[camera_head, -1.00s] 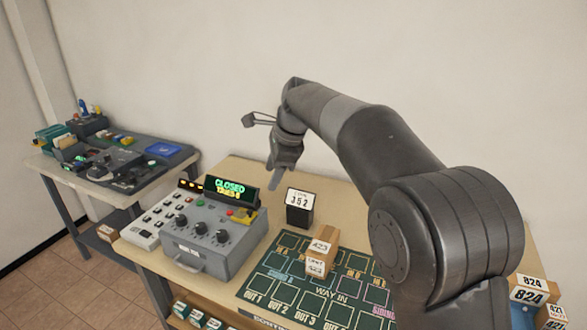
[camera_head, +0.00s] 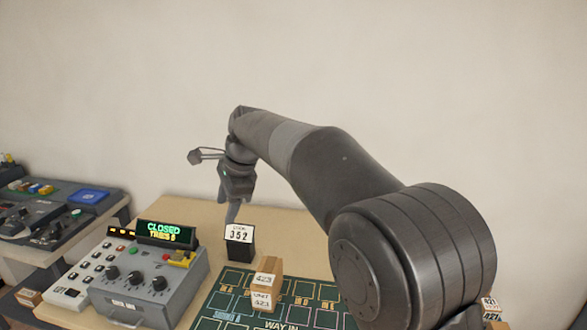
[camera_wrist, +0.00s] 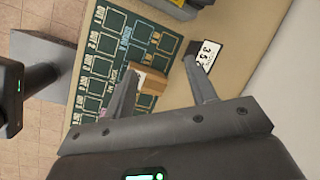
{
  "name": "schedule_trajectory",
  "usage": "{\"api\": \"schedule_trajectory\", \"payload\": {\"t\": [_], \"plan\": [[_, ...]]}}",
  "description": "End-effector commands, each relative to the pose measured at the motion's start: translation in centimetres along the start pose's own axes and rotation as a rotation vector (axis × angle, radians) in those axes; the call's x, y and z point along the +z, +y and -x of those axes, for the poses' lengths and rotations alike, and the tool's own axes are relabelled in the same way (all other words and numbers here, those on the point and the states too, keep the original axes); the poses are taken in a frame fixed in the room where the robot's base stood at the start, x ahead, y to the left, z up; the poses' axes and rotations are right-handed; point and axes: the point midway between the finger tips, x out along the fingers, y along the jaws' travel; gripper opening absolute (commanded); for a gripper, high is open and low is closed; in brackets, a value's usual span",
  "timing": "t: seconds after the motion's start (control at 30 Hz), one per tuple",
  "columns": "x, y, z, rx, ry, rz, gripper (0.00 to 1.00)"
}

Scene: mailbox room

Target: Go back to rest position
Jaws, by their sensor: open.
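My gripper (camera_head: 232,213) hangs above the back of the wooden table (camera_head: 190,212), behind the black block with the white 352 card. In the wrist view my gripper (camera_wrist: 165,75) shows two fingers spread apart with nothing held between them. The 352 block (camera_head: 239,243) stands upright on the table and also shows in the wrist view (camera_wrist: 203,55) near the right finger. A cardboard box marked 423 (camera_head: 265,288) stands on the green board, and in the wrist view the box (camera_wrist: 151,82) lies in line between the fingers, below them.
A grey control box (camera_head: 150,290) with knobs and a lit CLOSED sign (camera_head: 163,232) stands at the left of the table. The green marked board (camera_head: 215,308) lies in front. A second bench (camera_head: 60,225) is at far left. The wall behind is bare.

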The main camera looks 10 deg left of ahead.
Motion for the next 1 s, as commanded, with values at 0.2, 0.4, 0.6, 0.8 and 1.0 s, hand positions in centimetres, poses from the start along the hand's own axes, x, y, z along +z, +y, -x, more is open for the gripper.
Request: {"api": "schedule_trajectory", "payload": {"t": [0.2, 0.4, 0.6, 0.8, 1.0], "plan": [[-3.5, 3.0, 3.6, -0.033, 0.042, 0.074, 0.52], [-8.6, 9.5, 8.6, -0.067, 0.130, 0.229, 0.52], [-12.4, 17.2, 12.0, -0.073, 0.228, 0.388, 0.52], [-14.8, 25.5, 13.8, -0.049, 0.332, 0.551, 0.52], [-16.1, 33.8, 13.9, 0.006, 0.433, 0.711, 0.52]]}}
